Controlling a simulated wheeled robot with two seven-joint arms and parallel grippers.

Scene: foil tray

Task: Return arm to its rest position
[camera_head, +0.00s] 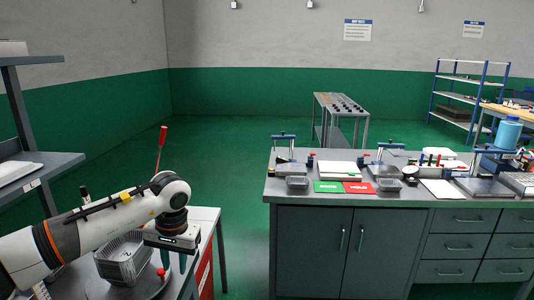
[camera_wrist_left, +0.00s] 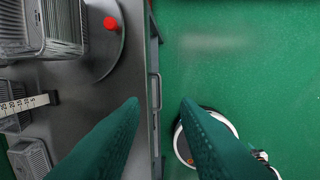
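My left arm reaches in from the left in the head view, with its left gripper (camera_head: 173,262) pointing down at the right edge of the small side table. In the left wrist view, the two green fingers of the left gripper (camera_wrist_left: 158,108) stand apart with nothing between them; green floor and the table edge show beneath. The foil tray stack (camera_head: 122,260) stands on a round plate beside the gripper, apart from it; it also shows in the left wrist view (camera_wrist_left: 62,28). My right gripper does not show.
A red knob (camera_wrist_left: 110,23) sits on the round plate's rim. A grey workbench (camera_head: 350,205) with small trays, a green card (camera_head: 327,186) and a red card (camera_head: 358,187) stands to the right. Green floor lies free between the tables. A shelf (camera_head: 40,165) stands at the left.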

